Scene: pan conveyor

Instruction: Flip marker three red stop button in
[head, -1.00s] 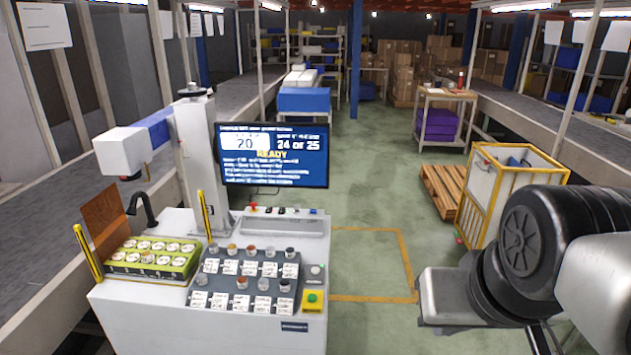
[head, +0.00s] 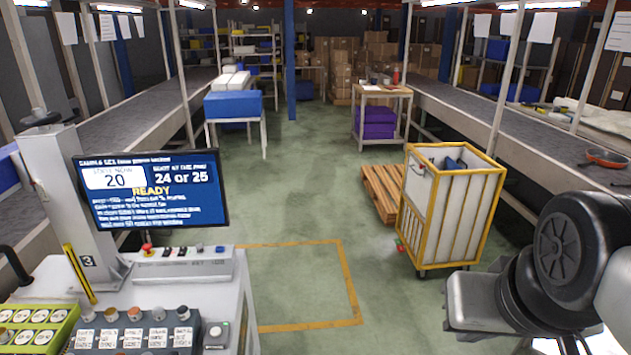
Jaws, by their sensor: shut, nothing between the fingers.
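A red stop button (head: 147,249) with a yellow base stands at the left end of a grey control strip (head: 185,264) on the white machine (head: 228,289). Part of my arm (head: 565,250) shows at the lower right, well apart from the machine. My gripper's fingers are not visible in the head view.
A monitor (head: 150,190) reading READY stands behind the strip. A green tray (head: 35,325) and a panel of knobs (head: 135,335) are at the lower left. A yellow-framed cart (head: 450,210) and a pallet (head: 382,190) stand right of the clear green floor (head: 300,200).

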